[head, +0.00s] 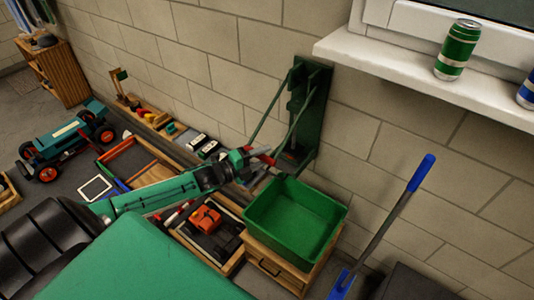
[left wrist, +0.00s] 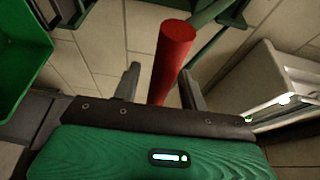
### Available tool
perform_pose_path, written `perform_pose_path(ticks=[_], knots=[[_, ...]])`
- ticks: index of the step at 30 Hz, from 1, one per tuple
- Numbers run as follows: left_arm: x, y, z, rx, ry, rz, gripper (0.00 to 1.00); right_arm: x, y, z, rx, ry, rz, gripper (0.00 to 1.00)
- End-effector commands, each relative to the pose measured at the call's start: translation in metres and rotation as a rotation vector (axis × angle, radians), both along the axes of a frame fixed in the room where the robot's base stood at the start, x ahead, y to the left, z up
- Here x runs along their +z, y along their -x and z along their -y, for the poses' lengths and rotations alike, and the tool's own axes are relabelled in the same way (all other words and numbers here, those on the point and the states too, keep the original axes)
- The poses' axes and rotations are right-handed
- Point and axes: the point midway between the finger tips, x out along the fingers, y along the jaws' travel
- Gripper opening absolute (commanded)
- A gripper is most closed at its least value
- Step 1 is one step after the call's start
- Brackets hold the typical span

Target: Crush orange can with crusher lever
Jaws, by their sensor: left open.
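The green can crusher (head: 313,105) is mounted on the block wall, its lever arms reaching down and left. The red lever handle (head: 263,157) shows at my left gripper (head: 254,165). In the left wrist view the red handle (left wrist: 173,60) passes between the two dark fingers of my left gripper (left wrist: 160,85), with gaps at the fingertips. The gripper is open around the handle; contact cannot be told. I cannot make out an orange can; the crusher's lower part is small and partly obscured. My right gripper is not in view.
A green bin (head: 295,222) stands on a wooden drawer box below the crusher. A green can (head: 457,50) and a blue can (head: 527,92) stand on the white sill (head: 410,75). A blue-handled tool (head: 395,220) leans at right. Trays and a toy car (head: 65,140) lie left.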

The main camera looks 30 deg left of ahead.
Motion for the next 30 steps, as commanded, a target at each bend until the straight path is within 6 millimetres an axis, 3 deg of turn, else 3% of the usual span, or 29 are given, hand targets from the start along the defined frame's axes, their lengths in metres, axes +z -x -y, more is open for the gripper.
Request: perform_pose_path(ticks=[6,17,24,30], knots=[[0.001,-0.013,0.006,0.0,0.0,0.001,0.43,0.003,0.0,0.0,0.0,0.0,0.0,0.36],[0.0,-0.015,0.008,-0.001,-0.001,0.0,0.43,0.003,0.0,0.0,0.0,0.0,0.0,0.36],[0.0,-0.015,0.008,-0.001,-0.001,0.0,0.0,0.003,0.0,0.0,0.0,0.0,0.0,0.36],[0.001,-0.015,0.008,-0.001,-0.002,-0.001,0.0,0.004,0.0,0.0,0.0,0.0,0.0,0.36]])
